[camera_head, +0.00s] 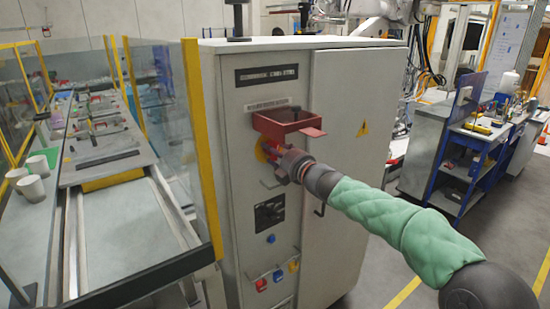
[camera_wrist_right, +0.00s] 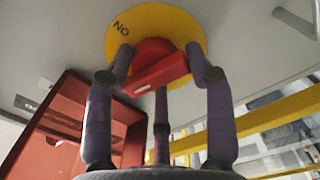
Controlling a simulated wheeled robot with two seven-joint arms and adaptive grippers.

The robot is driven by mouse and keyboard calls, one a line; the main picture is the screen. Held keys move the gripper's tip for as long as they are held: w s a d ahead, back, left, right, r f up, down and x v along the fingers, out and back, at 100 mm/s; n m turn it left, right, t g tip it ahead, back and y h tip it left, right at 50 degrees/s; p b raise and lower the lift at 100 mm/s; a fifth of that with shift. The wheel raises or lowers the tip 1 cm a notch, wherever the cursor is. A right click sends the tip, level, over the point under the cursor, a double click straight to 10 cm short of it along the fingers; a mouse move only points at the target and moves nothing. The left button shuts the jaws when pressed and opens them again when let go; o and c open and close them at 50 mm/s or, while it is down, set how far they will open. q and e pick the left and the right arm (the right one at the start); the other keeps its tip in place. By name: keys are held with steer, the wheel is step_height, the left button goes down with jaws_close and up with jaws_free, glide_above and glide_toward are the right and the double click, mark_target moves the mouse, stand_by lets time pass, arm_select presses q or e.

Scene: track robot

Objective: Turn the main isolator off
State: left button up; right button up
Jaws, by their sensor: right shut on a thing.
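The main isolator is a red rotary handle (camera_wrist_right: 157,68) on a round yellow plate (camera_wrist_right: 185,25) on the grey cabinet front (camera_head: 236,170). The handle's bar runs slanted, lower left to upper right. My right gripper (camera_wrist_right: 160,75) is shut on the handle, with fingers on both sides and one below. In the head view my right gripper (camera_head: 278,158) hides most of the handle. A red open box-like cover (camera_head: 285,124) sits just above it; it also shows in the wrist view (camera_wrist_right: 68,125). My left gripper is out of view.
Below are a black dial plate (camera_head: 269,212), a blue button (camera_head: 271,239) and several coloured padlocks (camera_head: 277,275) on a rail. A glass-walled conveyor with a yellow post (camera_head: 202,150) stands close at left. Open floor lies at right, before a blue workbench (camera_head: 455,180).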

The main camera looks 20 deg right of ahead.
steer(key=shift+d+r+n+b, duration=0.1)
steer(key=shift+r+n+b, duration=0.4)
steer(key=shift+n, duration=0.5)
steer(key=shift+r, duration=0.15)
steer(key=o, duration=1)
steer(key=shift+c, duration=0.2)
steer(key=shift+f, duration=0.45)
steer(key=v, duration=1.2)
